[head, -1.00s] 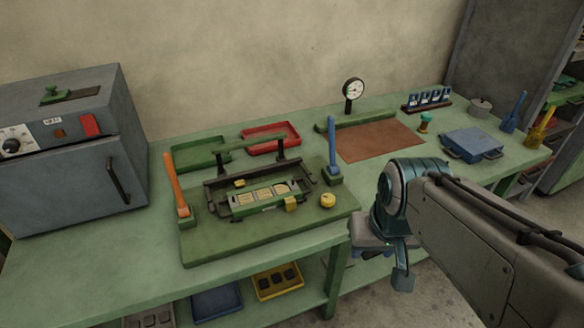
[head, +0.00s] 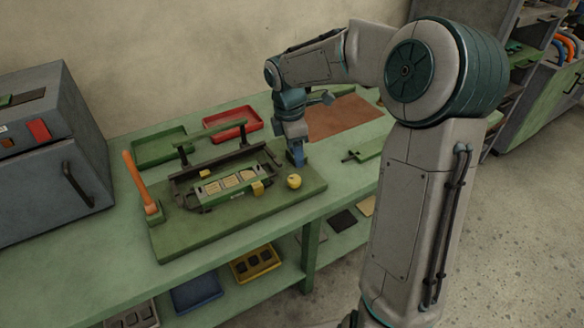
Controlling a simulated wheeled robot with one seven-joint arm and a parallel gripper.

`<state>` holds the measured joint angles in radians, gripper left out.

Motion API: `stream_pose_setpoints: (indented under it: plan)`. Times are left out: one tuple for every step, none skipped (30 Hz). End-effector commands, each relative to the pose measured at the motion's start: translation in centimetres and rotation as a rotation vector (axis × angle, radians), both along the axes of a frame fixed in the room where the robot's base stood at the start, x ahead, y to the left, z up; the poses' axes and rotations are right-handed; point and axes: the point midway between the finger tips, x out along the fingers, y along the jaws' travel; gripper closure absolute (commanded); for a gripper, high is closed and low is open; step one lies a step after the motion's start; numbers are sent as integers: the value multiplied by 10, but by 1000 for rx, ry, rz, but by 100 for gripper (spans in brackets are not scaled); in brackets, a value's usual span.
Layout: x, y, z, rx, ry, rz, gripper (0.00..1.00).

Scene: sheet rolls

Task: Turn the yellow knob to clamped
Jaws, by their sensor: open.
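The yellow knob (head: 294,181) is a small round knob on the front right corner of the green fixture base (head: 180,243). A clamp frame with a green bar (head: 225,127) stands over a nest holding several pale pieces. My gripper (head: 293,133) hangs from the wrist behind the knob and a little above it, apart from it in the picture. It overlaps the blue lever (head: 297,158), so most of the lever is hidden. The fingertips are hard to make out. The knob's marks are too small to read.
An orange lever (head: 138,183) stands upright at the base's left. Green (head: 160,147) and red (head: 232,120) trays lie behind. A grey cabinet (head: 45,150) stands at left. My arm covers much of the right side. The bench front (head: 110,275) is clear.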

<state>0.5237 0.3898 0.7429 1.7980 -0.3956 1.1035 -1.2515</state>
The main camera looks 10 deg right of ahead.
Motion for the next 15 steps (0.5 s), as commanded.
stream_pose_setpoints:
  plan:
    - [12,-3,-3,25,10,57,41]
    - [17,-3,-4,37,12,93,41]
    - [24,-5,-5,52,12,133,41]
    - [28,-6,-5,60,12,160,41]
    - [31,-7,-6,68,13,183,41]
    - [35,-8,-6,77,11,208,41]
    - [37,-9,-6,82,12,224,41]
    - [39,-9,-6,87,11,237,41]
    - [41,-9,-7,91,10,250,41]
    - [42,-10,-8,93,10,256,41]
    - [43,-10,-10,94,10,260,41]
    - [43,-10,-12,95,11,263,41]
    - [43,-10,-15,96,11,264,41]
    - [43,-10,-19,96,11,264,41]
    - [42,-10,-25,95,13,265,41]
